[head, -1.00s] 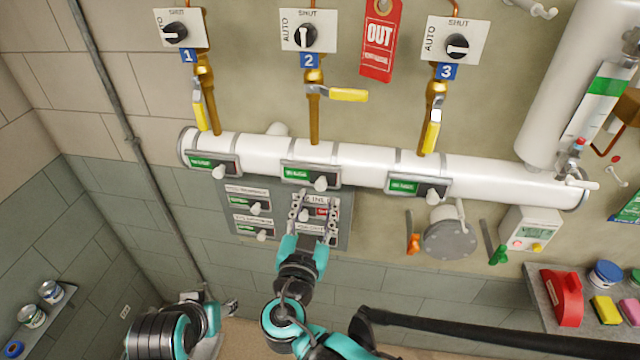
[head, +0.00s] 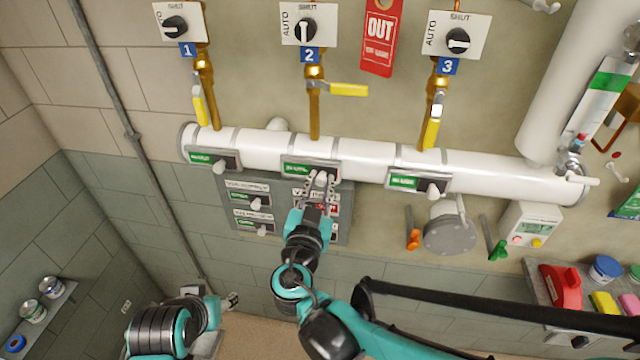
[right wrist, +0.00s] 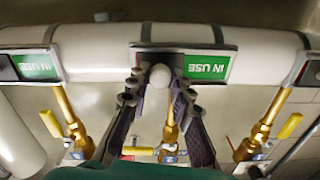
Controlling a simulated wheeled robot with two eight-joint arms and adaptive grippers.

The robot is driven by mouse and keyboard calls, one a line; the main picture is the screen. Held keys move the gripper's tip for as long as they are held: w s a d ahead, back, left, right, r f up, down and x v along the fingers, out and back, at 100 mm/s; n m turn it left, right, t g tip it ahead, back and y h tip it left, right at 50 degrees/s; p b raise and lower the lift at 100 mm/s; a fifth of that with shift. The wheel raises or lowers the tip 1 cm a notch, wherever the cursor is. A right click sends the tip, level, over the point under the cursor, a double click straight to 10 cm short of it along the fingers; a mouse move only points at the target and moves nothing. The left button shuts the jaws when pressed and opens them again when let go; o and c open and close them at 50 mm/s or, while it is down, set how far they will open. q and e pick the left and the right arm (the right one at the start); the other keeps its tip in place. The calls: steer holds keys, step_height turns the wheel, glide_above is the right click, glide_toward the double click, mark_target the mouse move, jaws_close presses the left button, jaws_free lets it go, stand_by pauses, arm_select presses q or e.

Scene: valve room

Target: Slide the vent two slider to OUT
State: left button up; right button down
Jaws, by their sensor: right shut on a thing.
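The vent two slider is a dark-framed plate (head: 295,169) on the white pipe below the blue 2 label, with a green field on its left. In the right wrist view its green field (right wrist: 206,67) reads IN USE, upside down. Its pale round knob (right wrist: 160,76) sits at the end away from the green. My right gripper (head: 320,178) is shut on this knob, one finger on each side. The fingers show close up in the right wrist view (right wrist: 156,88). My left gripper (head: 230,301) is low at the left, far from the pipe, too small to read.
Similar slider plates sit on the pipe at left (head: 212,158) and right (head: 405,181). A grey panel (head: 236,216) with more sliders is just below, partly behind my right gripper. Yellow-handled valves stand above. A red OUT tag (head: 381,35) hangs between labels 2 and 3.

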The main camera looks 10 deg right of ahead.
steer(key=a, duration=0.2)
steer(key=w+a+b, duration=0.1)
steer(key=a, duration=0.3)
steer(key=shift+w+a+b, duration=0.15)
steer(key=shift+w+b, duration=0.2)
steer(key=shift+d, duration=0.2)
steer(key=c, duration=1.5)
jaws_free()
steer(key=shift+a, duration=0.1)
steer(key=shift+c, duration=0.2)
steer(key=shift+o, duration=1.1)
steer(key=shift+a, duration=0.15)
steer(key=shift+s, duration=0.2)
steer(key=v, duration=1.1)
steer(key=shift+s, duration=0.25)
